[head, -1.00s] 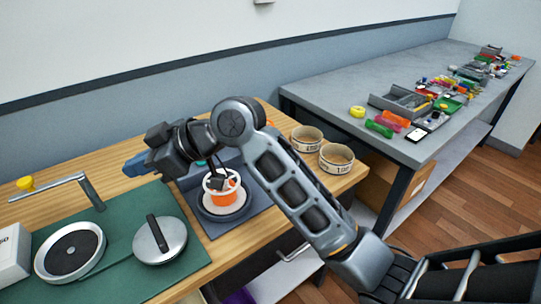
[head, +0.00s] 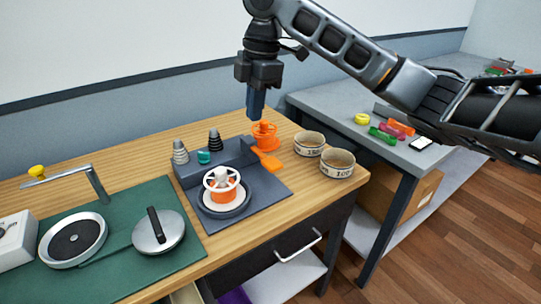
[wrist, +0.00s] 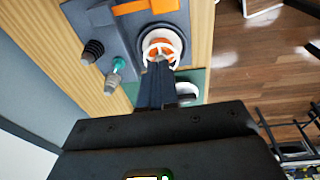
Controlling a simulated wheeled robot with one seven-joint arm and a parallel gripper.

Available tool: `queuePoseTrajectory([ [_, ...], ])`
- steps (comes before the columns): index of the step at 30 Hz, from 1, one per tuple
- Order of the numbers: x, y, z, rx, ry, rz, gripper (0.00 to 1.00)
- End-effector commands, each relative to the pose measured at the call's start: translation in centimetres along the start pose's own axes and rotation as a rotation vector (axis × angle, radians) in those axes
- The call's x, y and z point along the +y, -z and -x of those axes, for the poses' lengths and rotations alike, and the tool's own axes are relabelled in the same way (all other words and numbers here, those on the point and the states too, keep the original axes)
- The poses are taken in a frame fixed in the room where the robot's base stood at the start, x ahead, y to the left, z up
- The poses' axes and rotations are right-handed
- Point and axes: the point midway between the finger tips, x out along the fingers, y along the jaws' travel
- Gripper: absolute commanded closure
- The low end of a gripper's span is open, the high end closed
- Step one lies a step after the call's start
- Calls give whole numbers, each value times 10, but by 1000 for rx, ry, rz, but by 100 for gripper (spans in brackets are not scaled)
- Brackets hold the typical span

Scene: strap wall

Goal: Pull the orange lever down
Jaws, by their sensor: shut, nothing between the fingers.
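The orange lever (head: 268,160) slopes down toward the front right from the side of a dark grey block on the bench; part of an orange bar, likely the same lever, shows at the top of the wrist view (wrist: 146,6). An orange cup-like part (head: 264,136) stands right behind it. My gripper (head: 255,114) points down, shut and empty, above and slightly left of the orange part. In the wrist view its dark fingers (wrist: 157,72) overlap the lower edge of the white wheel; contact cannot be told.
The dark grey fixture (head: 262,205) carries a white wheel with orange hub (head: 222,180), two ribbed cones and a teal knob (head: 204,157). Two labelled bowls (head: 337,163) stand to its right. A green mat (head: 115,255) with a silver lid lies left.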

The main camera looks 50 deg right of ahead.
Motion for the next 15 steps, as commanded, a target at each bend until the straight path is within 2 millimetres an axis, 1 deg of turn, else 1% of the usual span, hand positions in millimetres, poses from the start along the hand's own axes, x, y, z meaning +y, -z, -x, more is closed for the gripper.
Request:
queuePoseTrajectory([
  [1,-1,-12,6,-35,15,-1,100],
  [3,-4,-25,12,-71,36,-1,100],
  [6,-6,-36,18,-101,56,2,100],
  [9,-8,-40,20,-116,65,3,100],
  [15,-8,-40,21,-116,67,2,100],
])
